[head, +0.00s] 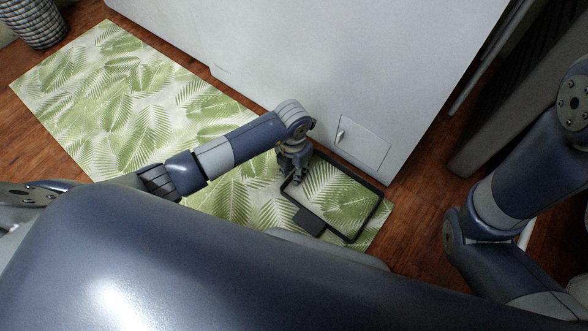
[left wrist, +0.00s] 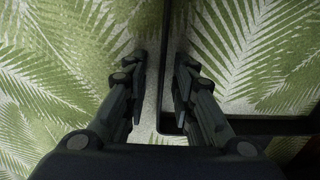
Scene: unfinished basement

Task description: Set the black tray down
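The black tray (head: 374,204) shows in the head view as a dark rectangular rim around a leaf-patterned middle, with a dark tab on its near-left side. It appears to lie flat on the leaf-patterned mat (head: 120,95), near its right end; whether it touches all round I cannot tell. My left gripper (head: 291,181) is at the tray's left corner, pointing down. In the left wrist view my left gripper (left wrist: 157,92) has its fingers apart, with mat showing between them. The tray's rim (left wrist: 265,127) runs up close beside the right finger, partly hidden by it. My right gripper is out of view.
A large white appliance (head: 290,60) with a small hatch (head: 362,147) stands just behind the tray. A woven basket (head: 32,22) is at the far left. A dark slatted object (head: 520,95) stands at the right. Bare wood floor (head: 415,190) lies right of the tray.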

